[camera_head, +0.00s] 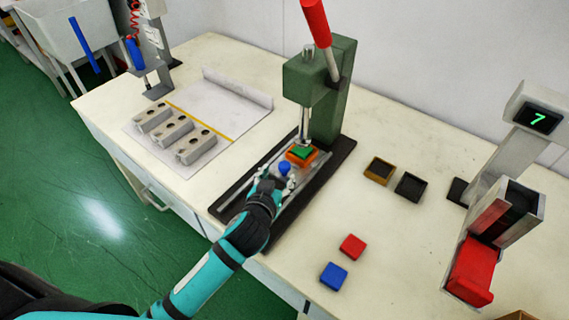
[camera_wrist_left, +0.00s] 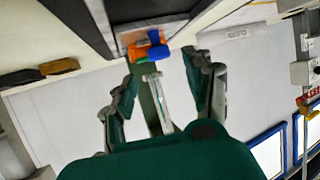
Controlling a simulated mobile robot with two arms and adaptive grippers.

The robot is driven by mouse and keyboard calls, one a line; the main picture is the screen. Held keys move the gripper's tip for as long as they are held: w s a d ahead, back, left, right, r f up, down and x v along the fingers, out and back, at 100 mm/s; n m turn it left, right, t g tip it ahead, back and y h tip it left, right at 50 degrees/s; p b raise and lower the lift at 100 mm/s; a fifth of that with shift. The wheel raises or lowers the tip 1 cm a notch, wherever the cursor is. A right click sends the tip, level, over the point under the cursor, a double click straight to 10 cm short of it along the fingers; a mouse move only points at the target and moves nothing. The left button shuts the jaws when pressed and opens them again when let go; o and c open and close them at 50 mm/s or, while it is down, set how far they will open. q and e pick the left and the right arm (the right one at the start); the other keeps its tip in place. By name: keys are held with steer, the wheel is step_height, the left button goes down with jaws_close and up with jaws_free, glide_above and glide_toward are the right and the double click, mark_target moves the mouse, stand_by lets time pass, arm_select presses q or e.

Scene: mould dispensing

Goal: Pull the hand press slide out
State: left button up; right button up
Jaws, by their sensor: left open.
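The green hand press (camera_head: 333,105) stands on the table with its red lever (camera_head: 316,22) raised. Its slide (camera_head: 301,190) lies along the dark base plate. An orange mould (camera_head: 300,157) with a green top sits on the slide under the press ram, and the slide's blue knob (camera_head: 285,168) is in front of it. My left gripper (camera_head: 273,174) is open just in front of the knob, fingers pointing towards the press. In the left wrist view the blue knob (camera_wrist_left: 158,52) and orange mould (camera_wrist_left: 136,51) lie beyond the open fingers. I cannot tell whether they touch the knob.
Grey mould blocks (camera_head: 172,134) lie on a pale board at the left. Two small trays (camera_head: 380,170) stand right of the press. A red block (camera_head: 352,247) and a blue block (camera_head: 333,276) lie near the front edge.

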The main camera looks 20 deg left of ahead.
mark_target(284, 167)
arm_select(q)
steer(key=x, duration=0.8)
steer(key=shift+d, duration=0.1)
steer(key=shift+s, duration=0.1)
steer(key=shift+c, duration=0.3)
jaws_close()
